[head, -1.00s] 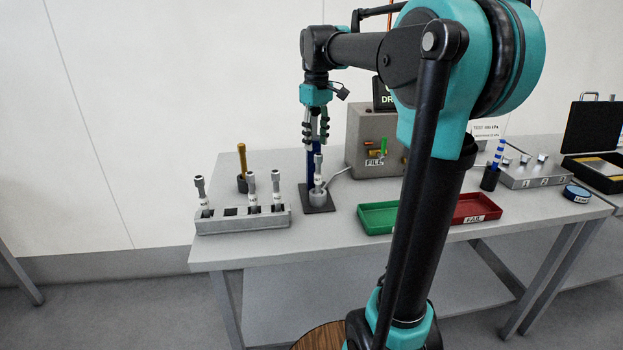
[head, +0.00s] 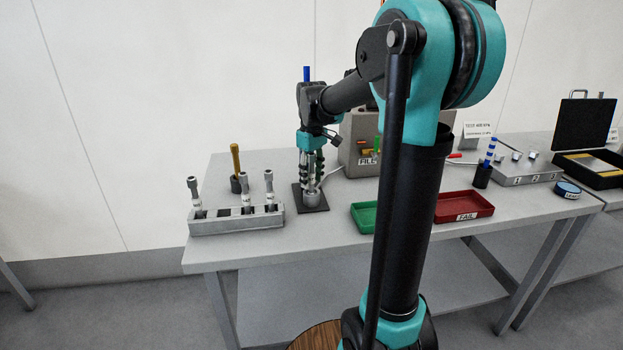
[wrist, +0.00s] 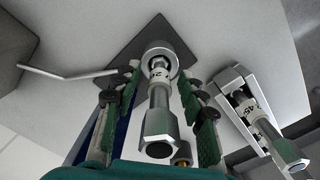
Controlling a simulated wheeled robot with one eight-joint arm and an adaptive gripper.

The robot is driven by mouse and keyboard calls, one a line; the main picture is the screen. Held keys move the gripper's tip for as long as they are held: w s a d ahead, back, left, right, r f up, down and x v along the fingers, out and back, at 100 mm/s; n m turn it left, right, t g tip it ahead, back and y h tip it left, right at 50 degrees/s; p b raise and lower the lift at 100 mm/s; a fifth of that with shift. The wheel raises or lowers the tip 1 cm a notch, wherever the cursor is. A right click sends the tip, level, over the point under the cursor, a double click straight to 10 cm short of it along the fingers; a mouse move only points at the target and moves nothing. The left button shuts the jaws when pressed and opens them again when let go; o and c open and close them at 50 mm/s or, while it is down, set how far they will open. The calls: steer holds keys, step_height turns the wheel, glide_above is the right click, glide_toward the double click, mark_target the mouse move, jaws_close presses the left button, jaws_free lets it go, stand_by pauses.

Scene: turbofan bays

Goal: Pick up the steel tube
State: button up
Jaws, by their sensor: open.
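A steel tube (wrist: 160,105) with a white band stands in a round grey holder (head: 312,197) on a dark square plate (head: 325,207). My gripper (head: 312,178) points down over the holder, its fingers on either side of the tube. In the wrist view my gripper (wrist: 157,85) is open, with green-padded fingers left and right of the tube and gaps visible. In the head view the fingers mostly hide this tube. Similar steel tubes, one at the left (head: 193,190) and one at the right (head: 269,186), stand in a grey rack (head: 235,225) to the left.
A grey box (head: 350,135) stands behind and right of the holder. A green tray (head: 363,217) and red tray (head: 465,204) lie further right. A brown-handled tool (head: 236,160) stands behind the rack. A blue post (head: 307,73) shows above my wrist.

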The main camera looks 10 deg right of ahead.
steer(key=shift+f, duration=0.1)
steer(key=shift+c, duration=0.2)
jaws_close()
